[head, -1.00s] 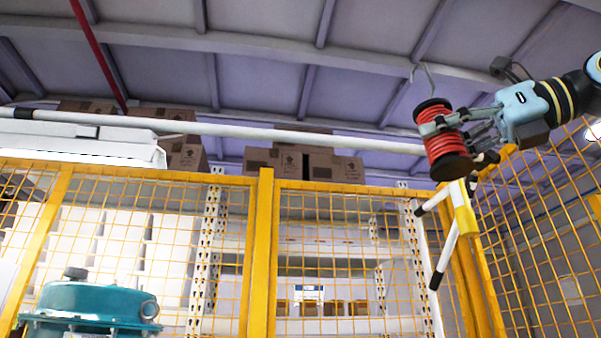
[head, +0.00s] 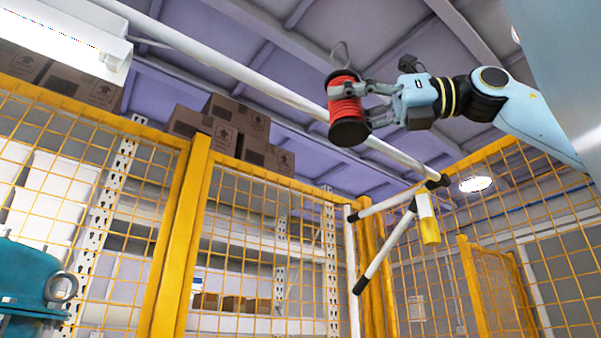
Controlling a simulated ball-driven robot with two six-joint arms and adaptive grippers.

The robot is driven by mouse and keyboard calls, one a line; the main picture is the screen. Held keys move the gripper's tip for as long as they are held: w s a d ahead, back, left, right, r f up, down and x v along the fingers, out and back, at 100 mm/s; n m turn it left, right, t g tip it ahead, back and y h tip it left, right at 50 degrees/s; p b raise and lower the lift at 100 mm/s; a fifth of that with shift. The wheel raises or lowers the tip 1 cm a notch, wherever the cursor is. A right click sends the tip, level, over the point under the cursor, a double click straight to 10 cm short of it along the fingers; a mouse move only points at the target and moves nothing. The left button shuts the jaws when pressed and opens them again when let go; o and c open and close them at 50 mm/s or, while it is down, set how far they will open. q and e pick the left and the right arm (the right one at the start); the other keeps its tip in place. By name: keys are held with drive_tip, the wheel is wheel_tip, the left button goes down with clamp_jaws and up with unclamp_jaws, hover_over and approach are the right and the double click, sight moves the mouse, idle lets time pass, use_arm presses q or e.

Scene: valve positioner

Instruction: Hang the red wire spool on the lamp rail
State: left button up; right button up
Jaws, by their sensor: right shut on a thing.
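The red wire spool (head: 345,108) has black end flanges and a grey hook (head: 340,55) rising from its top. My right gripper (head: 368,104) comes in from the right and is shut on the spool, holding it upright in the air. The lamp rail (head: 250,86) is a white bar running from upper left down to a black end cap at the right. The spool overlaps the rail in the picture, with the hook's top above the rail line. I cannot tell whether the hook touches the rail. My left gripper is out of view.
A white lamp housing (head: 75,35) is at the rail's upper left. A white post (head: 351,270) with black-tipped braces and a yellow piece (head: 428,220) stands at the rail's right end. Yellow mesh fencing (head: 175,240), shelves and cartons (head: 235,130) lie behind. A teal machine (head: 25,280) is lower left.

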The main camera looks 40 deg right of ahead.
drive_tip(key=shift+s+d+r, duration=0.1)
drive_tip(key=shift+s+r, duration=0.05)
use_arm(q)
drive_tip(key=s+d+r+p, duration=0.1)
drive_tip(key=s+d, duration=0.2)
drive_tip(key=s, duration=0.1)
use_arm(e)
drive_tip(key=shift+w+d, duration=0.45)
drive_tip(key=shift+w, duration=0.35)
use_arm(q)
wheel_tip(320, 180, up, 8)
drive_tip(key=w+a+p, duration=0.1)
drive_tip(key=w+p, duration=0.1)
drive_tip(key=p, duration=0.5)
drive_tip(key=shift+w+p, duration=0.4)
use_arm(e)
drive_tip(key=w+d+f, duration=0.1)
drive_tip(key=w+f, duration=0.1)
drive_tip(key=w, duration=0.9)
drive_tip(key=shift+w+f, duration=0.2)
drive_tip(key=shift+w, duration=0.2)
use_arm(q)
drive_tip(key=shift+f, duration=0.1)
use_arm(e)
drive_tip(key=o, duration=1.5)
